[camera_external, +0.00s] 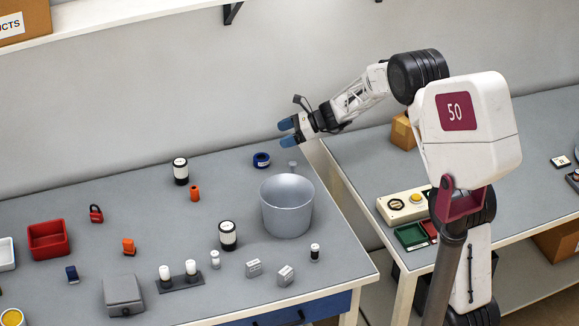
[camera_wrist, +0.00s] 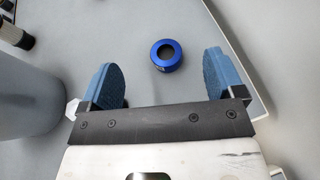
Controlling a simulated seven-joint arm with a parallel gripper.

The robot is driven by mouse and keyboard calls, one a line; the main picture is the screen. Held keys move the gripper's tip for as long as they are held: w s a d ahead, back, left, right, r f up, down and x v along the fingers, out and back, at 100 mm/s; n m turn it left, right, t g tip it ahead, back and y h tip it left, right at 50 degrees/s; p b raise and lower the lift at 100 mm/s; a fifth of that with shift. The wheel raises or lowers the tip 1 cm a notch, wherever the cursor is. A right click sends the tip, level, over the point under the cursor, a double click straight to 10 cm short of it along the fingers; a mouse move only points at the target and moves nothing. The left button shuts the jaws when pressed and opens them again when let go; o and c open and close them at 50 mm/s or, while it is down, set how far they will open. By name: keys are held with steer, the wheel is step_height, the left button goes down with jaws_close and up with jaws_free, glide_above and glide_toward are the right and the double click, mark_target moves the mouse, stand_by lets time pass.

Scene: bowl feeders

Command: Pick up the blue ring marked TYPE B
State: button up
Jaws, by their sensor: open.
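A blue ring (camera_external: 261,160) lies on the grey table near its back edge, behind the grey bucket. In the wrist view the blue ring (camera_wrist: 166,55) shows a dark centre, and it lies ahead of and between my two fingers. No marking on it is readable. My gripper (camera_external: 286,132) is above the table, up and to the right of the ring, with its blue fingers apart. In the wrist view my gripper (camera_wrist: 165,80) is open and empty, and the ring is apart from both fingers.
The tall grey bucket (camera_external: 287,210) stands just in front of the ring; it also shows at the left of the wrist view (camera_wrist: 28,100). A small grey part (camera_external: 292,167) stands right of the ring. An orange cylinder (camera_external: 194,193) and a black-and-white jar (camera_external: 181,171) stand to the left.

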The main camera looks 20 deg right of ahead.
glide_toward(262, 157)
steer(key=shift+w+a+f, duration=0.15)
steer(key=shift+a+f, duration=0.4)
steer(key=shift+a, duration=0.1)
steer(key=shift+x, duration=1.25)
steer(key=shift+x, duration=2.6)
steer(key=c, duration=1.1)
steer(key=shift+o, duration=0.2)
steer(key=shift+r, duration=0.25)
